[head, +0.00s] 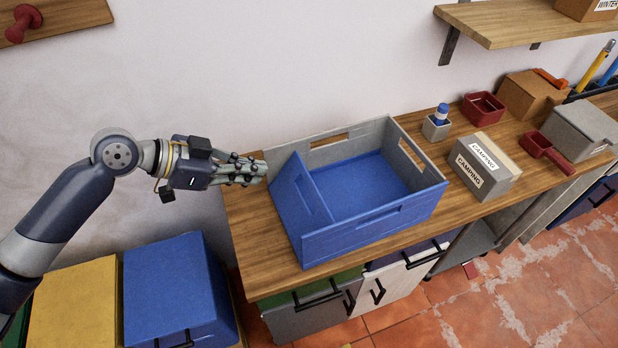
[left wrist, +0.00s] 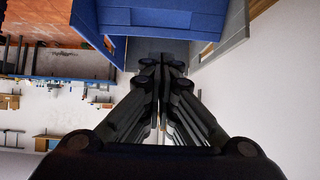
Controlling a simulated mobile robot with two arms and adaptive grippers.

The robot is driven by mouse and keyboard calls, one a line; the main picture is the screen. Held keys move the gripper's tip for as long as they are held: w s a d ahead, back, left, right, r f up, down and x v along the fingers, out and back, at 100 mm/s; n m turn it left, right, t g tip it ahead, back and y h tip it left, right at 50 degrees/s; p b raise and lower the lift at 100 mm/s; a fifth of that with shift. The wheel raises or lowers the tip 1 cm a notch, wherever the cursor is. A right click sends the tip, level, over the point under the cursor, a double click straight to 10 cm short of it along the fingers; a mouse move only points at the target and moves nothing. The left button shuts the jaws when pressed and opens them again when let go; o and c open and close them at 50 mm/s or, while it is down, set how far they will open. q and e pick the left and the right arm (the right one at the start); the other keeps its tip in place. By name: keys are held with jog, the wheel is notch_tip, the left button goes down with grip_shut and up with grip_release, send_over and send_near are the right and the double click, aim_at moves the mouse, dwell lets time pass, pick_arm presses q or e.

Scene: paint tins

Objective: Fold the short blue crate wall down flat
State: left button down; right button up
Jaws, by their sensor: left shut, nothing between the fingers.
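The crate stands on the wooden bench, with a blue front wall (head: 375,225), a blue floor and grey back and right walls (head: 408,155). Its short blue wall (head: 303,193), at the left end, leans inward over the floor, neither upright nor flat. My left gripper (head: 262,170) is shut and empty, just outside the crate's back left corner, close to the short wall. Whether it touches is unclear. In the left wrist view the closed fingers (left wrist: 160,75) point toward blue crate panels (left wrist: 165,22), with a grey wall (left wrist: 222,45) at right. My right gripper is not in view.
A labelled camping box (head: 485,167), a grey cup with a blue-topped item (head: 437,124), a red tray (head: 483,107) and a red scoop (head: 545,150) stand right of the crate. A shelf (head: 530,22) hangs above. Bare bench (head: 247,215) lies left of the crate.

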aim_at(305, 179)
pick_arm(q)
jog(key=p+x, duration=0.4)
jog(key=x, duration=0.8)
jog(key=shift+d+f+p, duration=0.15)
jog(key=shift+d+p, duration=0.15)
jog(key=shift+d, duration=0.1)
jog(key=shift+w+d+f, duration=0.15)
jog(key=shift+d+f, duration=0.2)
jog(key=shift+f, duration=0.05)
jog(key=shift+w, duration=0.15)
